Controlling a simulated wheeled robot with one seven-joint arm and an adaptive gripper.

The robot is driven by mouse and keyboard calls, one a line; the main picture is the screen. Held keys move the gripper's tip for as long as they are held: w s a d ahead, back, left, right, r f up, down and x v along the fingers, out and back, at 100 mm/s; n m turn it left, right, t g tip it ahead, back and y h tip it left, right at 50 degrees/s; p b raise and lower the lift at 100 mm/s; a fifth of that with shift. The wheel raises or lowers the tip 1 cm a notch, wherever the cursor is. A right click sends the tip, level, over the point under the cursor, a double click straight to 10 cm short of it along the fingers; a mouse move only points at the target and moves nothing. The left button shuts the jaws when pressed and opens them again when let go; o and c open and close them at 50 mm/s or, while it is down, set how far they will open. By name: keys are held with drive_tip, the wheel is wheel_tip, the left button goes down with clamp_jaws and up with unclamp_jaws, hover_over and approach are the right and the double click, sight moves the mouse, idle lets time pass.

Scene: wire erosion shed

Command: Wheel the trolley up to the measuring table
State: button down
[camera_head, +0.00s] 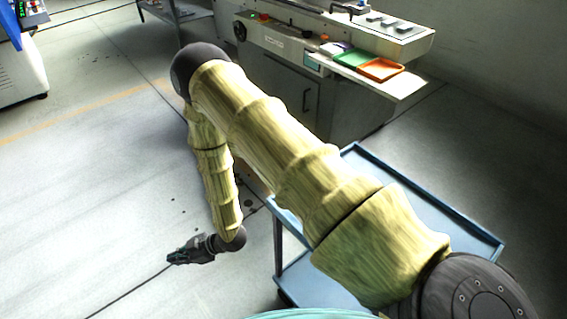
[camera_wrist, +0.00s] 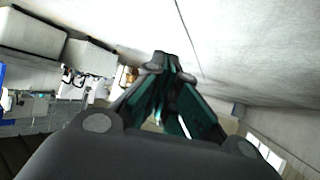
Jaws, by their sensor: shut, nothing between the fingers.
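A blue trolley (camera_head: 465,222) with a raised-rim upper tray and a lower shelf stands at the right in the head view. My arm crosses in front of it and hides much of its left side; its handle is not discernible. My gripper (camera_head: 175,258) is to the left of the trolley, apart from it, over the bare floor. It is shut and empty; its fingertips meet in the wrist view (camera_wrist: 168,66). I cannot tell for sure which piece of furniture is the measuring table. The trolley does not show in the wrist view.
A grey machine (camera_head: 300,90) with green and orange trays (camera_head: 380,69) on its ledge stands beyond the trolley. A low blue-grey table (camera_head: 190,14) is at the back, and a blue-and-white machine (camera_head: 18,60) at the far left. The left floor is clear.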

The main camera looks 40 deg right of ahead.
drive_tip(key=s+d+f+n+g+h+b, duration=0.25)
drive_tip(key=d+f+n+g+b, duration=0.45)
drive_tip(key=d+f+n+b, duration=1)
drive_tip(key=w+d+f+n+g+h+b, duration=0.1)
drive_tip(key=d+f+n+h+b, duration=0.3)
drive_tip(key=d, duration=0.8)
drive_tip(key=w+d+f+n+g+h+b, duration=0.2)
drive_tip(key=d+f+n+h+b, duration=0.15)
drive_tip(key=d, duration=0.85)
drive_tip(key=s+f+b, duration=0.6)
drive_tip(key=s+f, duration=0.1)
drive_tip(key=f, duration=0.2)
drive_tip(key=shift+s+d+f+b, duration=0.15)
drive_tip(key=shift+d+f+b, duration=0.15)
drive_tip(key=shift+f+b, duration=0.1)
drive_tip(key=shift+s, duration=0.1)
